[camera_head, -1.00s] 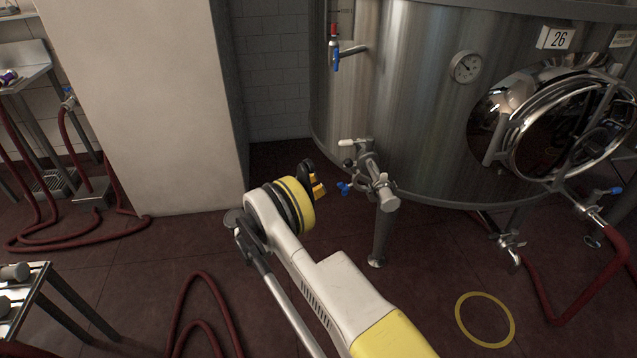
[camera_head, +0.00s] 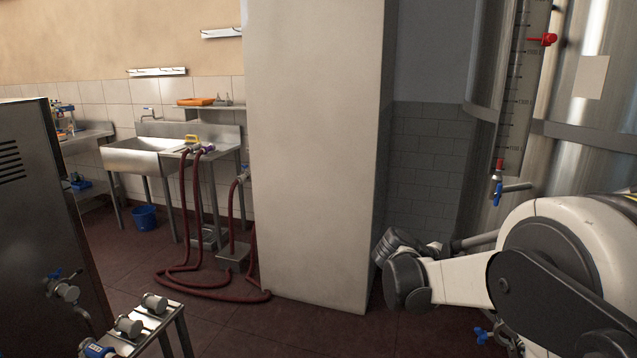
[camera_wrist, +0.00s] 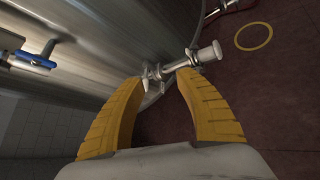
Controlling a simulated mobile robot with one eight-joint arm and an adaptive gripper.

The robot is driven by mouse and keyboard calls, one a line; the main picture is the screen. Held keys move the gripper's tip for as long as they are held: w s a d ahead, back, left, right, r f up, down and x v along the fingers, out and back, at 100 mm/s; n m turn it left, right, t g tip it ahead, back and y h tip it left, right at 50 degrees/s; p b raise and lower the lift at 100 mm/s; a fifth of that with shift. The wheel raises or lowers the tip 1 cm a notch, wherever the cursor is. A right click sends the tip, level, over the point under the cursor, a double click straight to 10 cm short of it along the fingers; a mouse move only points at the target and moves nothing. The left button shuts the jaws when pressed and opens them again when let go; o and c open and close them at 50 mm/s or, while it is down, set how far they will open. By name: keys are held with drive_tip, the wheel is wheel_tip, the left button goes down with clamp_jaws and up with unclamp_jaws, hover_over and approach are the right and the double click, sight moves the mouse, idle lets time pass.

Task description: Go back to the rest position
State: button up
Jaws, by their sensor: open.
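In the wrist view, my gripper (camera_wrist: 163,78) shows two yellow ribbed fingers spread apart, with nothing held. Beyond the fingertips is a steel pipe fitting (camera_wrist: 207,54) beside the large steel tank (camera_wrist: 110,40). I cannot tell the exact distance to it, but it looks apart from the fingers. In the head view, my white and dark grey arm fills the lower right, in front of the tank (camera_head: 600,130). My gripper is not clearly seen there.
A pale pillar (camera_head: 312,140) stands in the middle of the head view. Left of it are a steel sink (camera_head: 140,158), red hoses (camera_head: 200,290) and a blue bucket (camera_head: 145,217). A steel stand with pump fittings (camera_head: 128,325) is at front left. A blue-handled tap (camera_head: 497,192) juts from the tank.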

drive_tip(key=s+a+m+t+y, duration=0.2)
drive_tip(key=s+a+m+y, duration=0.4)
drive_tip(key=s+a, duration=0.3)
drive_tip(key=s+a+m+t+y, duration=0.2)
drive_tip(key=s+a+m+y, duration=0.4)
drive_tip(key=s, duration=1.2)
drive_tip(key=a+m, duration=0.1)
drive_tip(key=a, duration=0.1)
drive_tip(key=shift+a+f, duration=0.25)
drive_tip(key=shift+a, duration=0.1)
